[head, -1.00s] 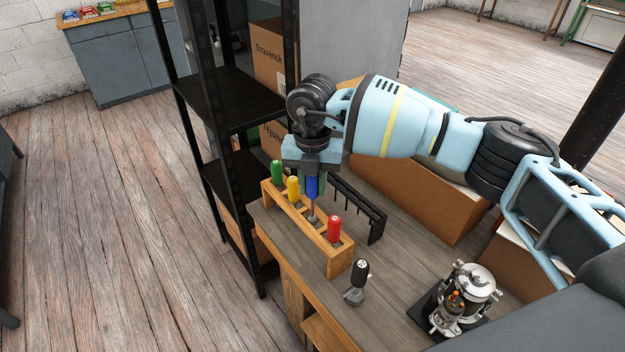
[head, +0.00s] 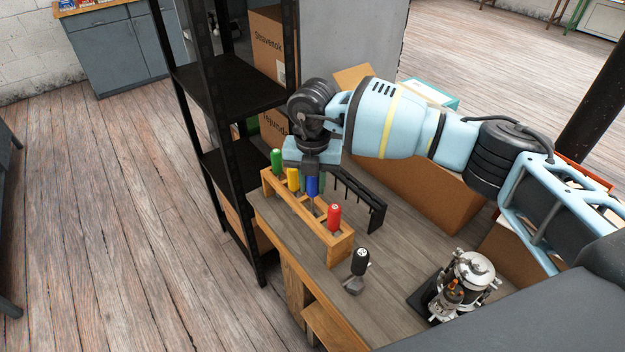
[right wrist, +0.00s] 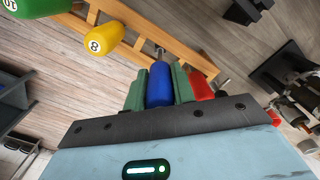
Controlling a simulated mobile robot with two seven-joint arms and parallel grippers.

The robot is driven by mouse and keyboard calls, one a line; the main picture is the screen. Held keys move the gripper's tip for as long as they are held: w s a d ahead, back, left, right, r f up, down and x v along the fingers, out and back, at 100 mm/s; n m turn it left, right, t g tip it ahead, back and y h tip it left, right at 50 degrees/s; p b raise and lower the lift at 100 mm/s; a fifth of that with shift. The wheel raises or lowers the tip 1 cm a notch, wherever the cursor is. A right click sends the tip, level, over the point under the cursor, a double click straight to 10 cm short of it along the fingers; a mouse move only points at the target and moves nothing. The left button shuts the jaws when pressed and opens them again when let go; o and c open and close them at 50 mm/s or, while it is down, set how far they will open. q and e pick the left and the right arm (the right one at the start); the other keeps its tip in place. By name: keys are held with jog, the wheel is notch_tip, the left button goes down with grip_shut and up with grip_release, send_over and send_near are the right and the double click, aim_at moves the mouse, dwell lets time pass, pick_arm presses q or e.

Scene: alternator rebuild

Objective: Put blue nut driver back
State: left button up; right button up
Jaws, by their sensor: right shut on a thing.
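The blue nut driver (head: 312,187) is upright in my right gripper (head: 313,178), which is shut on its handle. It is over the gap between the yellow and red drivers of the wooden rack (head: 341,251). Its lower shaft shows against the rack's opening; I cannot tell whether it rests in a slot. In the right wrist view the blue handle (right wrist: 160,84) sits between the green finger pads, with its shaft end at the rack's rail (right wrist: 190,58). My left gripper is not in view.
Green (head: 276,161), yellow (head: 293,179) and red (head: 334,217) drivers stand in the rack. A black rack (head: 376,215) stands behind. A black-handled tool (head: 360,262) and an alternator assembly (head: 472,272) are on the bench. A black shelf (head: 235,90) is at left.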

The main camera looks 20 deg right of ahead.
aim_at(313, 195)
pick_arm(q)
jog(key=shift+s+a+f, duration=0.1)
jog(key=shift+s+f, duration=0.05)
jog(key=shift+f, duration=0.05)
pick_arm(e)
jog(key=shift+f, duration=1.8)
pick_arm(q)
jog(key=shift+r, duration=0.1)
pick_arm(e)
jog(key=shift+f, duration=0.4)
jog(key=o, duration=1.1)
jog(key=shift+c, duration=0.2)
notch_tip(313, 195, up, 8)
jog(key=shift+f, duration=0.1)
jog(key=shift+r+p, duration=0.9)
jog(key=shift+r, duration=1.3)
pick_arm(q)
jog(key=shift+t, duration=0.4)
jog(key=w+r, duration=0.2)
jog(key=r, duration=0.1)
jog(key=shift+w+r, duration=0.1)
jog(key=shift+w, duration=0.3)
pick_arm(e)
jog(key=shift+f, duration=0.15)
